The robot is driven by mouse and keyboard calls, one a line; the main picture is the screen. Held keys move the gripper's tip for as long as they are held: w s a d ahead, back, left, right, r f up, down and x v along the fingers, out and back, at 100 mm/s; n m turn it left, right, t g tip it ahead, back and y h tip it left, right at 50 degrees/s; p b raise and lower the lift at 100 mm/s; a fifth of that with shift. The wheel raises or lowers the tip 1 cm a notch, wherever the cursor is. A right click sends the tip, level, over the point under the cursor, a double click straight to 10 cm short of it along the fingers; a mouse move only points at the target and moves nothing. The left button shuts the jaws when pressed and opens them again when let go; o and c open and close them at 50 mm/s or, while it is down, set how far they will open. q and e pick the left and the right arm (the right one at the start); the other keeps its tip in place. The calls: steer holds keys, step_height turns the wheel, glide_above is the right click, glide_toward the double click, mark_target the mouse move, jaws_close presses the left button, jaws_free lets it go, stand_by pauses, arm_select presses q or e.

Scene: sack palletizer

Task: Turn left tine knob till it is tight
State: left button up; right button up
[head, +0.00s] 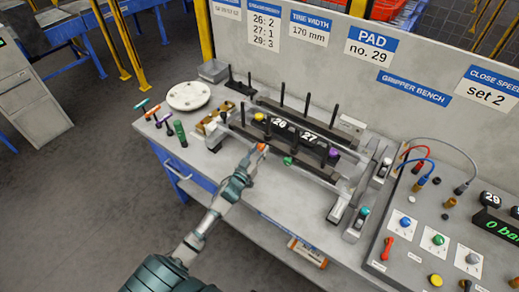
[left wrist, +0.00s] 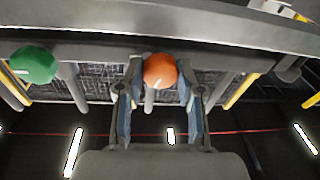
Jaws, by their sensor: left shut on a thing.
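An orange knob (head: 262,147) sits on the front bar of the gripper tool on the bench. My left gripper (head: 256,152) reaches it from the front. In the left wrist view the orange knob (left wrist: 160,70) lies between the two fingertips of the left gripper (left wrist: 160,82), which is shut on it. A green knob (head: 288,161) is further right on the same bar and shows at the left in the left wrist view (left wrist: 34,64). A purple knob (head: 334,153) and a yellow knob (head: 259,117) are also on the tool. My right gripper is out of view.
Black pads marked 26 and 27 (head: 293,129) lie in the tool between upright dark tines. A white round disc (head: 188,96) and small hand tools (head: 180,133) are at the bench's left. A control panel (head: 440,228) with hoses and knobs stands at the right.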

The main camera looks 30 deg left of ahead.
arm_select(q)
steer(key=m, duration=0.4)
steer(key=shift+f+h, duration=0.3)
steer(key=shift+h, duration=0.1)
steer(key=m, duration=0.4)
steer(key=shift+h+p, duration=0.3)
steer(key=shift+p, duration=0.1)
steer(key=m, duration=0.3)
steer(key=m+h, duration=0.1)
steer(key=m, duration=0.3)
steer(key=shift+s+f, duration=0.1)
steer(key=shift+f, duration=0.1)
steer(key=shift+m+h, duration=0.3)
steer(key=shift+m, duration=0.1)
steer(key=o, duration=1.1)
steer(key=shift+o, duration=0.3)
steer(key=shift+a+r, duration=0.1)
steer(key=s+a+f, duration=0.1)
steer(key=s, duration=1)
steer(key=shift+s+a+f, duration=0.25)
steer(key=shift+s+a, duration=0.05)
steer(key=shift+s, duration=0.05)
